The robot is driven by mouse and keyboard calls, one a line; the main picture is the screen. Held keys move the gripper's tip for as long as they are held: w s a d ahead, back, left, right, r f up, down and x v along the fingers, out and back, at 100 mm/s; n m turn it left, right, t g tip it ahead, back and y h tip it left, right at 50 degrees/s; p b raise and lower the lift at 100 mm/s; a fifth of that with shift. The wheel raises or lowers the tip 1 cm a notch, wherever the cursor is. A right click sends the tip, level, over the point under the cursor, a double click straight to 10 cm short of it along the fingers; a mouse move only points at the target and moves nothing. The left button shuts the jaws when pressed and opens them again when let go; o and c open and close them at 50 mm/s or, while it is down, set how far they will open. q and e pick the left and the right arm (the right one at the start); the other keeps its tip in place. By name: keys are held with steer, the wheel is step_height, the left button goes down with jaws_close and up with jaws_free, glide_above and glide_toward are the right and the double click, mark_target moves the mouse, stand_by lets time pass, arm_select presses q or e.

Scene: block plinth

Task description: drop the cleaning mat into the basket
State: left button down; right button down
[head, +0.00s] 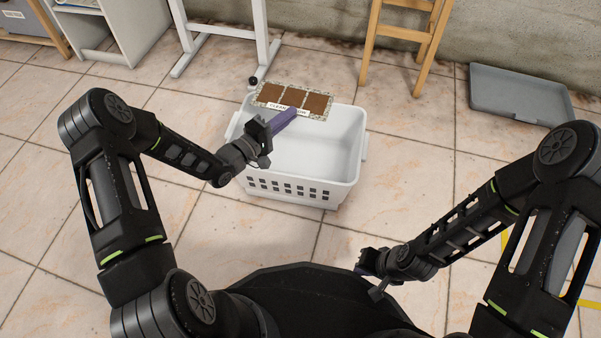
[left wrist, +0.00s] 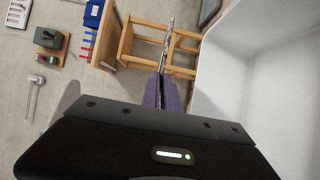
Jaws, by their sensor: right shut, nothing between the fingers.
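The cleaning mat (head: 293,97) has a speckled border, brown panels and a lettered strip. In the head view it overlaps the far left rim of the white basket (head: 300,187). My left gripper (head: 292,113) is shut on the mat's near edge, with its purple fingers reaching across the basket opening. In the left wrist view the mat (left wrist: 169,42) shows as a thin edge-on strip beyond the fingers (left wrist: 163,92), with the basket wall (left wrist: 225,80) to the right. The visible basket inside is empty. My right gripper (head: 362,268) is shut and empty, near the basket's front right.
A wooden stool (head: 400,35) and a white-legged stand (head: 225,32) are behind the basket. A grey tray (head: 520,92) lies on the floor at the right by the wall. A shelf unit (head: 110,35) stands back left. Tiled floor around the basket is clear.

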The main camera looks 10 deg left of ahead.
arm_select(q)
steer(key=shift+s+f, duration=0.1)
steer(key=shift+f, duration=0.5)
arm_select(e)
steer(key=shift+f, duration=0.35)
arm_select(q)
steer(key=shift+f, duration=0.1)
arm_select(e)
steer(key=shift+f, duration=0.1)
